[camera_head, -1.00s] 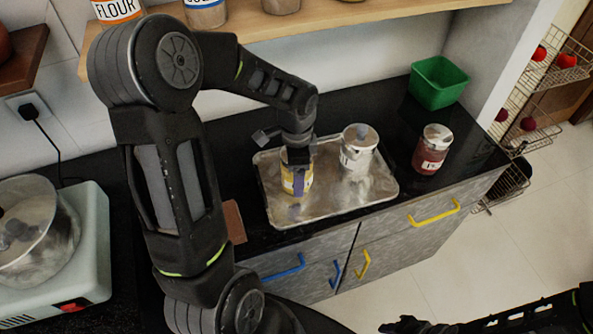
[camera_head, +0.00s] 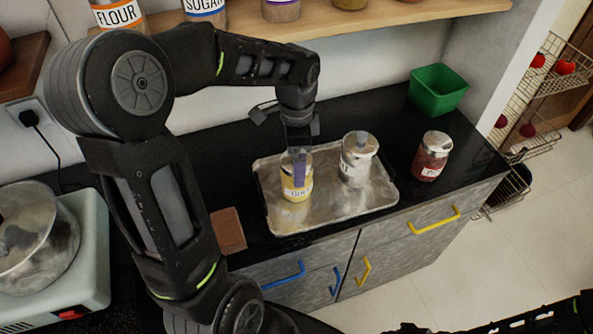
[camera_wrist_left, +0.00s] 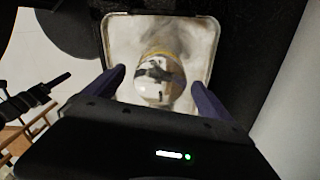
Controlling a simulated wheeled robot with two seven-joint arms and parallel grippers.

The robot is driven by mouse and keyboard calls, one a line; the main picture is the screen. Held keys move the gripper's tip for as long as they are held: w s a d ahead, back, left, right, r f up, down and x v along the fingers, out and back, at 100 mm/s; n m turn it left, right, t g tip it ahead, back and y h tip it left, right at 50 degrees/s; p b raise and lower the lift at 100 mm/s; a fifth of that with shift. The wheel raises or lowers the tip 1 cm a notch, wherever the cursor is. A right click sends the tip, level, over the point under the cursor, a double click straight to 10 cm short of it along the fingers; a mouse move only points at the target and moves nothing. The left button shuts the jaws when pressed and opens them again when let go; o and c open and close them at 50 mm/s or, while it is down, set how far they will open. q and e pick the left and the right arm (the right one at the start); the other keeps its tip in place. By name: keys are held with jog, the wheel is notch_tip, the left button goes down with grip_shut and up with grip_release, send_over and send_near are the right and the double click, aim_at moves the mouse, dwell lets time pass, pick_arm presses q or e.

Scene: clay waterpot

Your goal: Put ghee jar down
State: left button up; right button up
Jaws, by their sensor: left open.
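The ghee jar (camera_head: 297,187), with yellow contents and a white label, stands upright on the left part of the metal tray (camera_head: 345,212). My left gripper (camera_head: 298,157) is just above and around the top of the jar, pointing down. In the left wrist view the jar's shiny lid (camera_wrist_left: 160,85) sits between the two open fingers (camera_wrist_left: 160,88), with a gap on each side. The tray (camera_wrist_left: 118,30) shows beneath it. My right gripper cannot be made out; only a dark arm part of mine shows at the lower right of the head view.
A white-labelled jar (camera_head: 358,160) stands on the tray to the right. A red jar (camera_head: 431,157) and a green bin (camera_head: 437,90) are on the black counter farther right. A brown block (camera_head: 228,231) lies left of the tray. A shelf of jars (camera_head: 330,22) hangs above.

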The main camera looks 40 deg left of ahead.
pick_arm(q)
jog(key=shift+r, duration=2)
